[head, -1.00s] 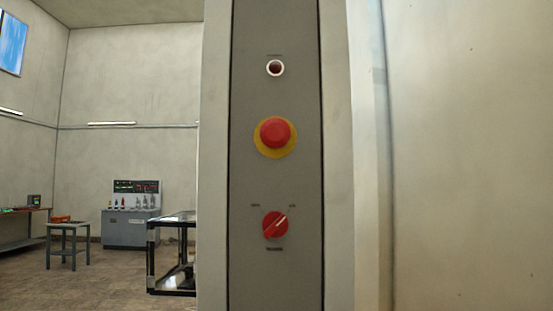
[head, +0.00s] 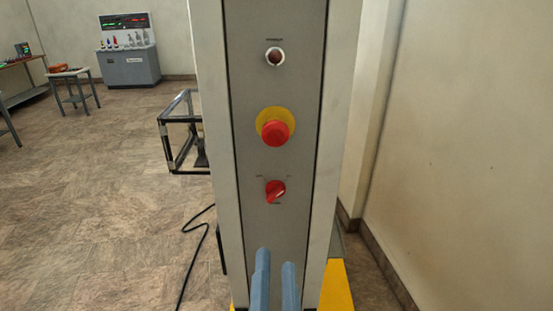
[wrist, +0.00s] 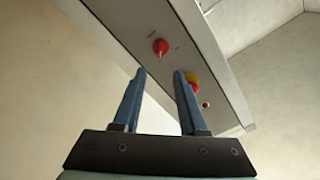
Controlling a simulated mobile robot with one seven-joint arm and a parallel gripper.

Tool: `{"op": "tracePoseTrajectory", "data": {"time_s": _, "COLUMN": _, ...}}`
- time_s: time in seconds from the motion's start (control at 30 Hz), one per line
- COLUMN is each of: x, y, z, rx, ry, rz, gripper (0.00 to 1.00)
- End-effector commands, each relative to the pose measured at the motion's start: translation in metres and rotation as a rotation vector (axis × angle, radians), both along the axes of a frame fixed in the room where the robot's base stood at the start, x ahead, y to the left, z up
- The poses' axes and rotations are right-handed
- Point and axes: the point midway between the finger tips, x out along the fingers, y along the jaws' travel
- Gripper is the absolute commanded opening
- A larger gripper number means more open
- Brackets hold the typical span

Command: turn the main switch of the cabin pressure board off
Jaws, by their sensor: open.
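The main switch (head: 275,191) is a red rotary knob low on a tall grey panel (head: 250,228). Its pale pointer mark slants toward the upper right in the head view; the small labels are too blurred to read. My gripper (head: 276,260) shows as two blue fingers below the knob, open and empty. In the wrist view the knob (wrist: 160,46) lies just beyond and between the fingertips of my gripper (wrist: 159,72), apart from them. No part of the knob is hidden.
A red mushroom button (head: 275,132) on a yellow disc sits above the knob, with a dark round lamp (head: 275,57) higher up. A black-framed cart (head: 181,135) stands behind at left. A black cable (head: 190,265) lies on the floor. A wall (head: 455,150) is at right.

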Motion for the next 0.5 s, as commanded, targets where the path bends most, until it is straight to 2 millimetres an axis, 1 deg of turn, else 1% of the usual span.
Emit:
{"op": "tracePoseTrajectory", "data": {"time_s": 0.03, "x": -0.002, "y": 0.000, "z": 0.011, "rx": 0.012, "ry": 0.016, "rz": 0.000, "gripper": 0.42}}
{"op": "tracePoseTrajectory", "data": {"time_s": 0.27, "x": -0.005, "y": 0.000, "z": 0.010, "rx": 0.036, "ry": 0.039, "rz": 0.001, "gripper": 0.42}}
{"op": "tracePoseTrajectory", "data": {"time_s": 0.37, "x": -0.001, "y": 0.000, "z": 0.008, "rx": 0.037, "ry": 0.036, "rz": 0.001, "gripper": 0.42}}
{"op": "tracePoseTrajectory", "data": {"time_s": 0.5, "x": 0.011, "y": 0.000, "z": 0.007, "rx": 0.036, "ry": 0.032, "rz": 0.001, "gripper": 0.42}}
